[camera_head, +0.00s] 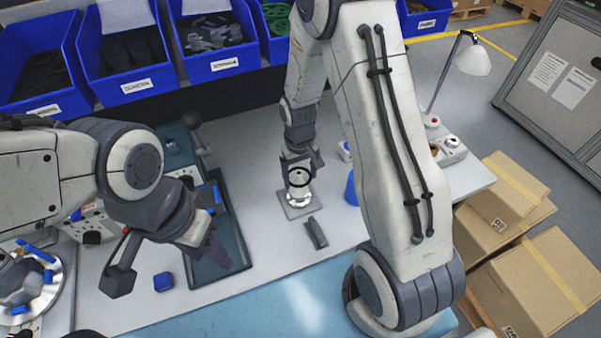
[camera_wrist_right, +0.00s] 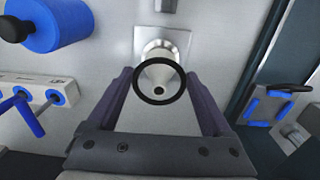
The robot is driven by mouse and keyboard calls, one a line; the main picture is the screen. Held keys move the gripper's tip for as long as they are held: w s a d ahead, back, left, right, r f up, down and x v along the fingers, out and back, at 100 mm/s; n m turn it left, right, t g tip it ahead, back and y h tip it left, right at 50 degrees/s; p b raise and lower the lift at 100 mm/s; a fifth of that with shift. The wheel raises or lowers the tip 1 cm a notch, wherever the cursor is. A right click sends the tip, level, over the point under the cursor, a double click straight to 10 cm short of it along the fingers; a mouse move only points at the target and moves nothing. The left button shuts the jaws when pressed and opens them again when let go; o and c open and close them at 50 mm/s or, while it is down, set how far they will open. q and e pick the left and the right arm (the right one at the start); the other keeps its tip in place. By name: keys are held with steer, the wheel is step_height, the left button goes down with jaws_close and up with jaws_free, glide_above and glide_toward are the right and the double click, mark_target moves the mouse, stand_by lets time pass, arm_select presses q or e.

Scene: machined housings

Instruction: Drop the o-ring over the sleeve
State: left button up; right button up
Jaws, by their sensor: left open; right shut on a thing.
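The black o-ring (camera_wrist_right: 160,103) is between the fingertips of my right gripper (camera_wrist_right: 160,88), which is shut on it. In the head view this gripper (camera_head: 299,172) points down at the sleeve. The pale metal sleeve (camera_wrist_right: 155,51) stands upright on a square plate (camera_wrist_right: 178,38); it also shows in the head view (camera_head: 299,196). In the wrist view the ring's outline frames the sleeve's near end. I cannot tell whether the ring is just above the end or around it. My left gripper (camera_head: 208,246) is open above a dark tray (camera_head: 222,268), away from the sleeve.
A dark grey block (camera_head: 316,233) lies in front of the plate. A blue cup (camera_head: 351,190) stands to its right, and a blue cube (camera_head: 163,281) lies at front left. Blue bins (camera_head: 125,66) line the back. A lamp (camera_head: 470,57) stands at the back right.

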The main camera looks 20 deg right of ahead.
steer(key=o, duration=1.1)
step_height(320, 180, up, 10)
steer(key=b, duration=0.2)
steer(key=shift+r, duration=0.2)
steer(key=shift+a, duration=0.1)
steer(key=s+a+r+n+b, duration=0.1)
steer(key=s+a+n, duration=0.1)
steer(key=s+a, duration=0.2)
steer(key=s+a+r+n+b, duration=0.1)
steer(key=s+a, duration=0.4)
steer(key=s, duration=0.6)
steer(key=s+a+r+n+y+b, duration=0.1)
steer(key=s+a+n, duration=0.2)
steer(key=s, duration=0.4)
steer(key=shift+s+a+r+n, duration=0.3)
steer(key=shift+a+n, duration=0.1)
steer(key=shift+a, duration=0.5)
